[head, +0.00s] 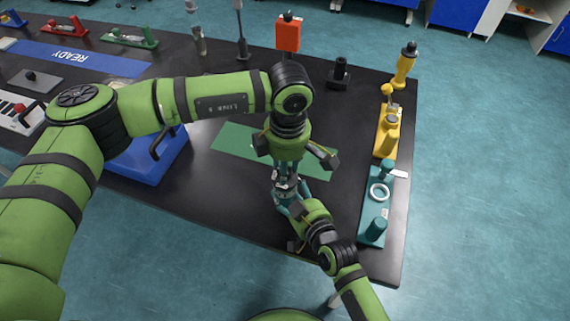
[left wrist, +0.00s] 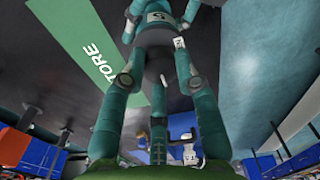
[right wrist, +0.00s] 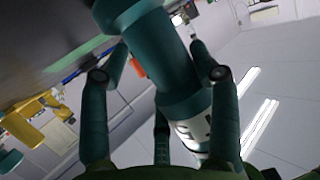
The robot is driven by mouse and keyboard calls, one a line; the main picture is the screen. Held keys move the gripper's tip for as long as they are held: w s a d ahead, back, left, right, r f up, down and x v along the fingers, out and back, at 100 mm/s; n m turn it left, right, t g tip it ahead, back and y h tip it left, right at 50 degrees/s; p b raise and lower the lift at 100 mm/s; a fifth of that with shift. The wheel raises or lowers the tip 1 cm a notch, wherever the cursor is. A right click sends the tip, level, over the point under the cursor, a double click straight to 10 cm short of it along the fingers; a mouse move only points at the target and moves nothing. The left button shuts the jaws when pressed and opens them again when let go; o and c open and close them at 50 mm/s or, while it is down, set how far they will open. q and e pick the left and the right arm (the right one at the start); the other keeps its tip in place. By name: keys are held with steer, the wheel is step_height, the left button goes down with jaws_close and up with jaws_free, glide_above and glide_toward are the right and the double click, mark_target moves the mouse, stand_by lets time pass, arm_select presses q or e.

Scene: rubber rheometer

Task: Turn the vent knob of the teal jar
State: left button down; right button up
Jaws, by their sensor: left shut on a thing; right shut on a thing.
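The teal jar (head: 282,198) is held above the dark table near its front edge, between my two arms. In the right wrist view the jar (right wrist: 160,50) runs tilted between the fingers of my right gripper (right wrist: 165,75), with a white label low on it. My right gripper (head: 298,208) is shut on the jar. My left gripper (head: 287,178) comes from above and is shut on the vent knob (left wrist: 158,68), a dark grey round part between its fingers. The left wrist view also shows the jar's numbered label (left wrist: 160,17). The fingers hide much of the jar.
A green mat (head: 232,140) lettered STORE lies behind the grippers. A teal stand (head: 372,215) with a white ring and a yellow stand (head: 386,135) line the right edge. A blue box (head: 150,165) stands left, a red-orange block (head: 288,35) behind.

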arm_select(q)
steer(key=shift+f, duration=0.1)
arm_select(e)
steer(key=shift+r, duration=0.2)
arm_select(q)
steer(key=c, duration=0.9)
jaws_free()
arm_select(e)
steer(key=shift+f, duration=0.1)
arm_select(q)
steer(key=shift+r, duration=0.35)
step_height(320, 180, up, 11)
steer(key=shift+d+r, duration=0.2)
